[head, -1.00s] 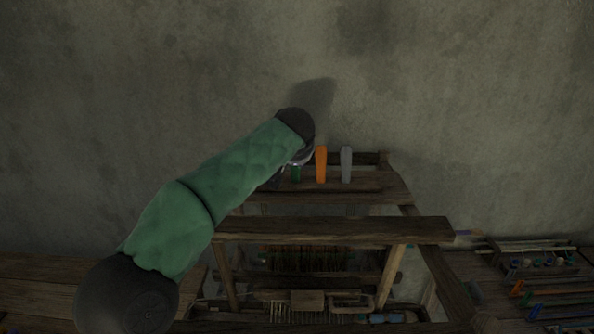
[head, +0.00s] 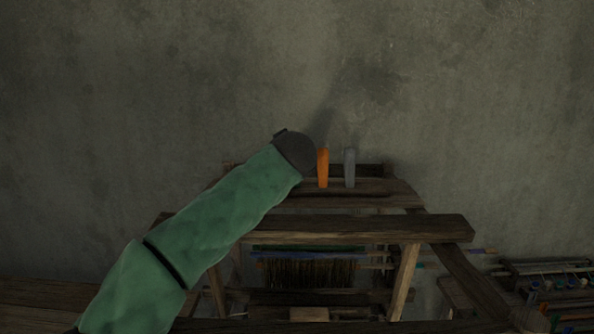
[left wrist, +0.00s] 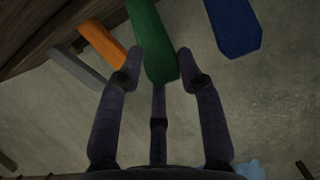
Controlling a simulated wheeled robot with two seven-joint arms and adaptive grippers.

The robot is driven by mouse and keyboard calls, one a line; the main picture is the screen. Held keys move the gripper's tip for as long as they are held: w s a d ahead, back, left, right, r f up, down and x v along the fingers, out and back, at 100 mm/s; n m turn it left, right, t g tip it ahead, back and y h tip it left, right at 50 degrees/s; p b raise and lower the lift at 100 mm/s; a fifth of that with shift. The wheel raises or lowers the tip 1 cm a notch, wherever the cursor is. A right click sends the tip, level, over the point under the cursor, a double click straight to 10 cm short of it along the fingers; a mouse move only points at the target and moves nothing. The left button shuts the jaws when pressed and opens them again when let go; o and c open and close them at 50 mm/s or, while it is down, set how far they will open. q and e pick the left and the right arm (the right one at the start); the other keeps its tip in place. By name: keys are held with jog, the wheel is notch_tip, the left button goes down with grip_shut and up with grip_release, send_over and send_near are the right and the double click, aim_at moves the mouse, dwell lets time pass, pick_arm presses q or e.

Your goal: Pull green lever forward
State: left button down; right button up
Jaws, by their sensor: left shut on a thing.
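The green lever (left wrist: 150,38) comes down from the top of the left wrist view, and its rounded end sits between the fingers of my left gripper (left wrist: 160,62). The gripper is shut on it, with a finger on each side. In the head view my dark left wrist covers the green lever and the fingers. The orange lever (head: 323,167) stands upright just right of my wrist; it also shows in the left wrist view (left wrist: 102,42). My right gripper is not in view.
The grey lever (head: 349,168) stands right of the orange one. A blue lever (left wrist: 232,25) is on the other side of the green one. The wooden loom frame (head: 350,229) lies below, with a rack of tools (head: 552,285) at right. A bare wall (head: 450,90) is behind.

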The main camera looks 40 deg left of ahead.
pick_arm(q)
jog(key=shift+s+a+r, duration=0.15)
jog(key=shift+s+r, duration=0.05)
jog(key=shift+r, duration=0.1)
jog(key=c, duration=0.9)
grip_release()
jog(key=shift+c, duration=0.2)
jog(key=shift+o, duration=0.3)
jog(key=shift+a+f, duration=0.1)
jog(key=shift+a, duration=0.05)
jog(key=shift+w+f, duration=0.1)
jog(key=shift+f, duration=0.05)
jog(key=v, duration=1.2)
